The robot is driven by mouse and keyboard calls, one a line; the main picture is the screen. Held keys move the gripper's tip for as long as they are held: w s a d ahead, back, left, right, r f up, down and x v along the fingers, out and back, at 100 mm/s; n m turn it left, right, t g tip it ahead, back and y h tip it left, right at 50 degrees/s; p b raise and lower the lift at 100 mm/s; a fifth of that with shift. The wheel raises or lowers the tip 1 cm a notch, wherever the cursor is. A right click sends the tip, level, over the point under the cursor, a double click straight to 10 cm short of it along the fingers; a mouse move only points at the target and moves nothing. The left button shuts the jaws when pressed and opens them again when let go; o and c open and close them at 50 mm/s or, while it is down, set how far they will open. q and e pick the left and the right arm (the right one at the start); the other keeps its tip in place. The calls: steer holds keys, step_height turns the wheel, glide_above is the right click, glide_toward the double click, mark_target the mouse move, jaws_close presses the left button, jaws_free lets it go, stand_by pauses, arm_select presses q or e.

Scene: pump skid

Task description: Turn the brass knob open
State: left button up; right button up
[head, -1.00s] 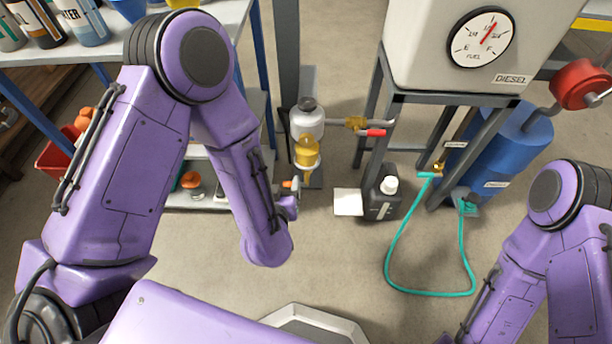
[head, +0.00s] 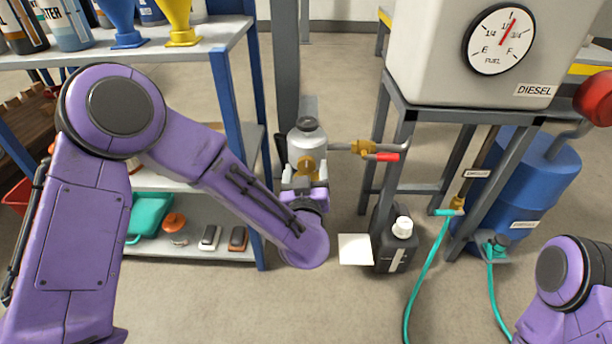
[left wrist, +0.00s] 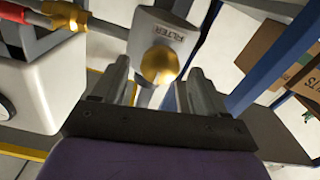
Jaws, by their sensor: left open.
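The brass knob (left wrist: 160,65) is round and sits on the grey filter body (left wrist: 163,32) labelled FILTER. In the head view the knob (head: 306,165) shows on the front of the filter, partly hidden by my gripper. My left gripper (head: 305,178) is open and faces the knob from the front. In the left wrist view the fingers of my left gripper (left wrist: 158,82) stand on either side of the knob, with a gap at each side. I cannot tell how deep the knob sits between them. My right gripper is out of view.
A pipe with a brass valve and red handle (head: 387,157) runs right from the filter. The diesel tank (head: 430,60) stands on a frame at right. A black jug (head: 395,245) and a white sheet (head: 355,249) are on the floor. A shelf (head: 190,256) stands left.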

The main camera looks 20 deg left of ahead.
arm_select(q)
steer(key=shift+w+a, duration=0.1)
steer(key=shift+w, duration=0.15)
steer(key=c, duration=1.1)
steer(key=shift+o, duration=0.2)
steer(key=shift+n, duration=0.4)
steer(key=n+p, duration=0.1)
steer(key=n, duration=0.2)
steer(key=shift+r+p, duration=0.1)
steer(key=shift+p, duration=0.3)
steer(key=n+p, duration=0.1)
steer(key=n, duration=0.3)
steer(key=shift+a+n, duration=0.1)
steer(key=shift+n, duration=0.2)
steer(key=n, duration=0.4)
steer(key=shift+f+n, duration=0.2)
steer(key=shift+n, duration=0.1)
steer(key=n, duration=0.4)
steer(key=shift+f+n, duration=0.1)
steer(key=shift+n, duration=0.3)
